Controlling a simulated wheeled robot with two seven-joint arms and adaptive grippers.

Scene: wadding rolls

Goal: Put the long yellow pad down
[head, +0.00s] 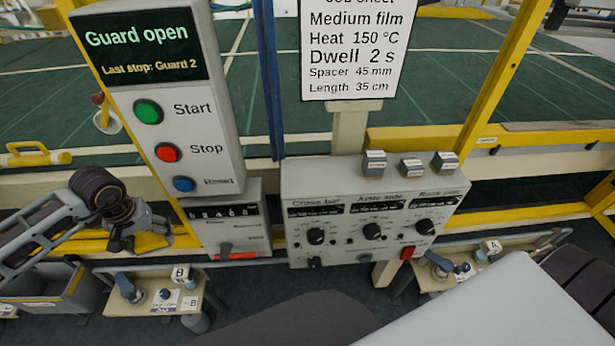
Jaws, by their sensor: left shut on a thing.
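My left gripper (137,232) is at the left, in front of the machine's front rail and left of the grey control box. It is shut on a yellow piece (153,243), which I take to be the long yellow pad. Only a short part of the pad shows beside the fingers, against the similarly yellow rail. The rest is hidden or hard to tell from the rail, so I cannot tell whether it touches anything below. My right gripper is not in view.
A panel reading "Guard open" (150,75) stands right of my left gripper. A knobbed control box (372,215) is in the middle. Low stands B (140,300) and A (432,283) flank it. A grey bin (75,290) is at lower left. The green bed (450,95) lies behind.

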